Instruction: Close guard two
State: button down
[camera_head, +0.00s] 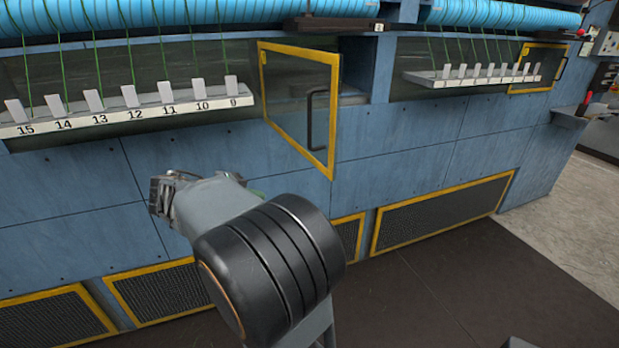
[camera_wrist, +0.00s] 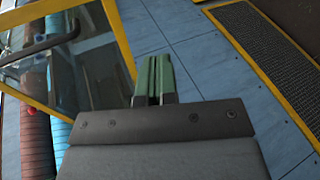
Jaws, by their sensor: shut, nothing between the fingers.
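A guard (camera_head: 298,90), a clear panel in a yellow frame with a dark bar handle (camera_head: 311,118), stands swung out from the blue machine front, its left edge at the machine. A dark opening shows behind it. I see no label telling which guard it is. In the wrist view the yellow frame (camera_wrist: 112,35) and handle (camera_wrist: 38,46) are at the upper left. My gripper (camera_head: 160,190) is left of and below the guard in the head view, apart from it. Its green fingers (camera_wrist: 153,72) are together and empty in the wrist view.
Another yellow-framed panel (camera_head: 540,68) is at the far right. Numbered ledges (camera_head: 120,112) with white tabs and green threads jut out on both sides of the guard. Yellow-framed mesh grilles (camera_head: 440,215) line the base. The dark floor (camera_head: 450,285) at right is clear.

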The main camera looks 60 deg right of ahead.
jog(key=w+d+r+m+g+h+b, duration=0.2)
jog(key=d+g+h, duration=0.1)
jog(key=d, duration=0.1)
jog(key=p, duration=0.3)
send_near(319, 162)
jog(key=shift+g+h, duration=0.3)
jog(key=x, duration=0.6)
jog(key=shift+s+f, duration=0.1)
jog(key=shift+f, duration=0.15)
jog(key=shift+s+d, duration=0.35)
jog(key=shift+d, duration=0.25)
jog(key=shift+d, duration=0.1)
